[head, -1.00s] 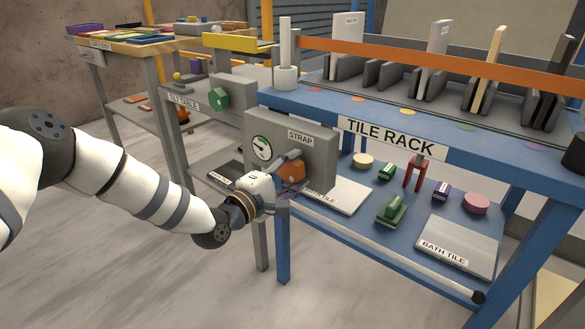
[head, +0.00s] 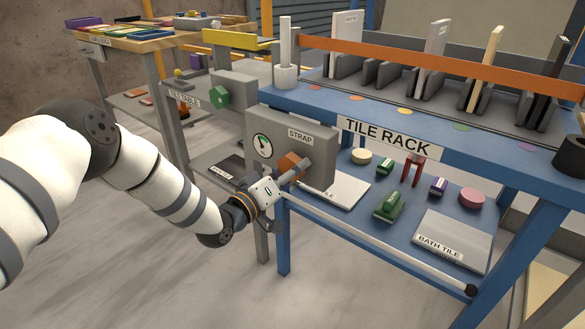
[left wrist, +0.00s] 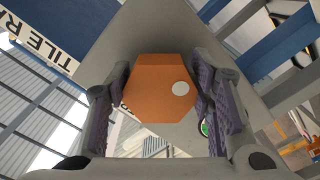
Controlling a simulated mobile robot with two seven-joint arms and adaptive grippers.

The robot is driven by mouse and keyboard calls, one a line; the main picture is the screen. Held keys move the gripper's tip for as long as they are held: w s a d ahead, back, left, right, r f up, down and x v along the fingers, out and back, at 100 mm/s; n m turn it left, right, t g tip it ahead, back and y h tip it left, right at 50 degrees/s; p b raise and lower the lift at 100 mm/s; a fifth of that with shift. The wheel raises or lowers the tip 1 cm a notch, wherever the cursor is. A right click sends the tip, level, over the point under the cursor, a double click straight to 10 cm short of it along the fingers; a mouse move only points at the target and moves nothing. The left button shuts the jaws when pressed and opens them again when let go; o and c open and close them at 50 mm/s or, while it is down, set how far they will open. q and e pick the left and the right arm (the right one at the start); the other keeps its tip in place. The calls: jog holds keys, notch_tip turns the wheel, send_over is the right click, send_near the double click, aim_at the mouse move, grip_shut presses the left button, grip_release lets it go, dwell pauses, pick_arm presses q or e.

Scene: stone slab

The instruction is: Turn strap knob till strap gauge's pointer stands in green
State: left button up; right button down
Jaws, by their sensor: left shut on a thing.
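The strap knob (head: 290,164) is an orange, faceted knob on the front of the grey box marked STRAP (head: 318,150), partly covered by my gripper in the head view. My left gripper (head: 287,178) is shut on it. In the left wrist view the knob (left wrist: 160,88), with a white dot on its face, sits between the two purple-padded fingers. The strap gauge (head: 262,146) is a round white dial with a dark pointer and some green, left of the knob. It is too small to tell whether the pointer stands in the green. My right gripper is not in view.
The box sits at the left end of the blue tile rack (head: 400,146). Tiles and several small objects lie on its lower shelf (head: 345,217). Another grey box with a green knob (head: 220,95) is behind, at the tilt table. Open floor (head: 150,280) lies in front.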

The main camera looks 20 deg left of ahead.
pick_arm(q)
jog(key=m+p, duration=0.1)
jog(key=m, duration=0.3)
jog(key=shift+w+a, duration=0.1)
jog(key=shift+a+m+p, duration=0.2)
jog(key=shift+m+p, duration=0.3)
jog(key=shift+m, duration=1.6)
jog(key=o, duration=1.2)
jog(key=shift+f, duration=0.1)
jog(key=shift+c, duration=0.2)
jog(key=v, duration=1.2)
